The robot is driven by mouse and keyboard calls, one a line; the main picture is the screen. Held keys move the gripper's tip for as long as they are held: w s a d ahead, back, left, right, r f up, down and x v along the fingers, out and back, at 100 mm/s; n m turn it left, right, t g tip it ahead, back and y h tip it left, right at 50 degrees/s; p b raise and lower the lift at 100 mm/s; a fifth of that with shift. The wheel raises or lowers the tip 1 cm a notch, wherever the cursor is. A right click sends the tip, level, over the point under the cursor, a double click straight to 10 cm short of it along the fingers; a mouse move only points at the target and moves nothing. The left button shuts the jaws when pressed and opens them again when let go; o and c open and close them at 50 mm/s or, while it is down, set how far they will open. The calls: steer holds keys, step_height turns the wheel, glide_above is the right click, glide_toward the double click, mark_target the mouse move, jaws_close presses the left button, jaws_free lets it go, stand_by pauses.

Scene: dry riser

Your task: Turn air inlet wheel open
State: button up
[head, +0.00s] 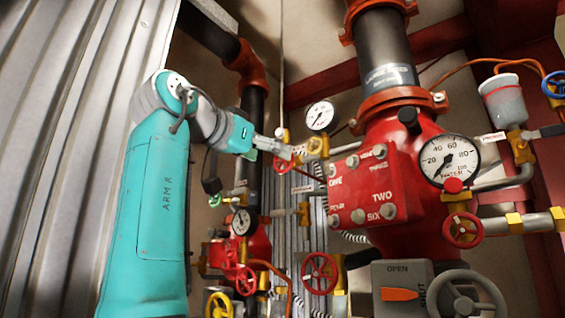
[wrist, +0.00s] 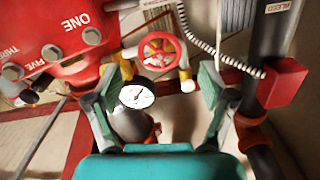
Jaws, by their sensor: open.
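My gripper (wrist: 162,84) is open and empty in the wrist view, with one finger on each side of the picture. A red handwheel with a yellow centre (wrist: 160,51) shows ahead, between and beyond the fingertips, on a pale pipe with yellow fittings. The fingers look apart from its rim. In the head view my gripper (head: 287,149) is raised at the centre, close to a yellow valve fitting (head: 318,146); the wheel there is mostly hidden. No label readable as air inlet shows, so I cannot tell for certain that this is that wheel.
A white gauge (wrist: 137,96) shows between the fingers. A red numbered valve cover (head: 360,187) stands right of my gripper. A red box (wrist: 283,83) and black pipe are at the wrist view's right. Other handwheels include red ones (head: 463,230) (head: 319,273) and a grey one (head: 465,301).

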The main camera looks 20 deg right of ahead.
mark_target(281, 160)
steer(key=shift+x, duration=2.9)
steer(key=c, duration=1.2)
